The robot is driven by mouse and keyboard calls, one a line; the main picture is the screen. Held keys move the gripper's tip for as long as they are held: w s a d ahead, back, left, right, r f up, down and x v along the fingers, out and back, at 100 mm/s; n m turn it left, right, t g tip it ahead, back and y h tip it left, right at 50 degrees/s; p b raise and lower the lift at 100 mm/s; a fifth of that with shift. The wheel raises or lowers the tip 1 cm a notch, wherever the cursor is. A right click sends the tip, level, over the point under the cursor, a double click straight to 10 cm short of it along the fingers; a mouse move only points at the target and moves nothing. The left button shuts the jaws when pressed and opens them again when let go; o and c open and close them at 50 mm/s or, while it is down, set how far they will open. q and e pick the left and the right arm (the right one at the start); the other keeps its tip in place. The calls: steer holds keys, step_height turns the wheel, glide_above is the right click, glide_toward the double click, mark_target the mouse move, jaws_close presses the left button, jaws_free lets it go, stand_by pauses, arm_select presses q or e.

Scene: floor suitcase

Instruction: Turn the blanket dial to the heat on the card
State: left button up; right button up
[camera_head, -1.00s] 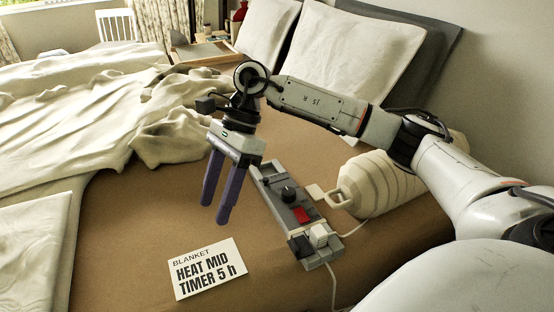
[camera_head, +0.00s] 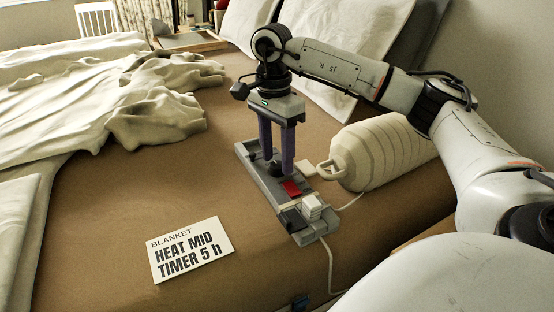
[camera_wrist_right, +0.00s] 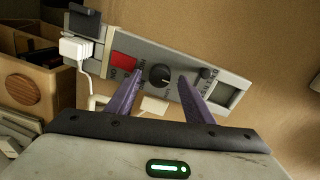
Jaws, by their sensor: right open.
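The grey blanket control box (camera_head: 263,185) lies on the brown bed sheet. Its round black dial (camera_wrist_right: 159,76) shows in the right wrist view, between and beyond the two purple fingers; a red patch (camera_wrist_right: 122,63) sits beside it. The white card (camera_head: 191,250) reads "BLANKET HEAT MID TIMER 5 h" and lies left of the box. My right gripper (camera_head: 277,173) points down over the box with its fingers apart and nothing between them. In the head view the fingers partly hide the dial area. The dial's setting is too small to read. My left gripper is out of view.
A cream ribbed cylinder (camera_head: 380,152) with a handle lies right of the box. A white plug (camera_head: 311,207) and cable are at the box's near end. Rumpled blankets (camera_head: 110,100) cover the left side. Sheet around the card is clear.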

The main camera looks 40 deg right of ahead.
steer(key=shift+f, duration=0.5)
steer(key=c, duration=1)
steer(key=shift+c, duration=0.2)
